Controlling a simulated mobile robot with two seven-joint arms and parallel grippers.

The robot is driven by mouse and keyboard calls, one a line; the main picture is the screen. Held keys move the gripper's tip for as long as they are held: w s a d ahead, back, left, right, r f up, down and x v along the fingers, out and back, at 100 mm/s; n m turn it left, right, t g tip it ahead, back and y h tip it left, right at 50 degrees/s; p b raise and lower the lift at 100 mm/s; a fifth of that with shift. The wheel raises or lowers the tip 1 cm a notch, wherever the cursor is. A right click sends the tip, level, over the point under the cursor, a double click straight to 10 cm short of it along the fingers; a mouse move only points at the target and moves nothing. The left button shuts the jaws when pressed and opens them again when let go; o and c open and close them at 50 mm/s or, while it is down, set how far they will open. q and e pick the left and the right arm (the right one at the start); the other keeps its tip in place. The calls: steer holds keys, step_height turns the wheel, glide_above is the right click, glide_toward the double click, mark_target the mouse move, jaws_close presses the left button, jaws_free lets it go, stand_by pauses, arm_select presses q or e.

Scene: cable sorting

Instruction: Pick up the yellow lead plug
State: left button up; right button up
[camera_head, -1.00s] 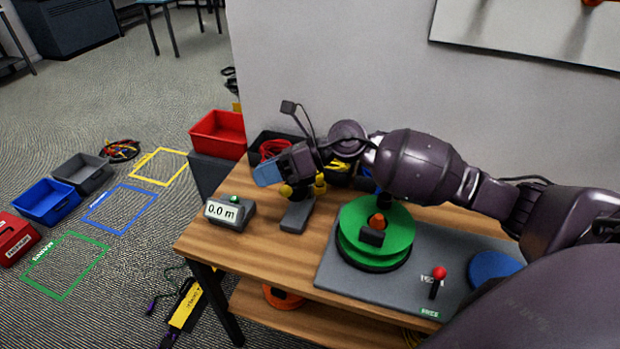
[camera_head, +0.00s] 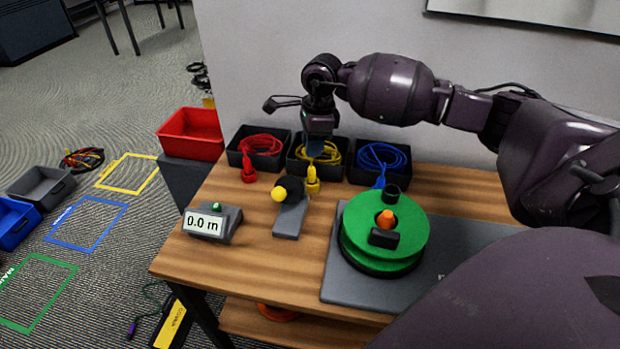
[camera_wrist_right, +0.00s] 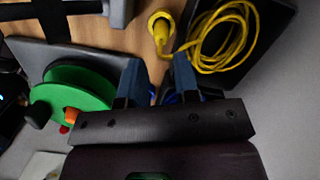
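The yellow lead plug (camera_head: 313,181) lies on the wooden table at the front edge of the middle black bin (camera_head: 296,163), with its yellow cable (camera_head: 329,154) coiled in that bin. The plug also shows in the right wrist view (camera_wrist_right: 160,27), just beyond the fingertips. My right gripper (camera_head: 316,148) hangs pointing down over the middle bin, behind the plug. In the right wrist view its two blue fingers (camera_wrist_right: 158,72) stand apart with nothing between them. My left gripper is not in view.
Red (camera_head: 261,146) and blue (camera_head: 381,157) cables lie in bins on either side. In front are a yellow-knobbed lever device (camera_head: 290,218), a length display (camera_head: 208,224) reading 0.0 m and a green reel (camera_head: 352,232). A red bin (camera_head: 190,130) stands left.

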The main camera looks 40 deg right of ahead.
mark_target(312, 167)
step_height(312, 167, down, 2)
steer(key=shift+w+a+f, duration=0.1)
steer(key=shift+a+f, duration=0.05)
steer(key=shift+f, duration=0.05)
steer(key=shift+f+b, duration=0.5)
steer(key=shift+f, duration=2.15)
jaws_close()
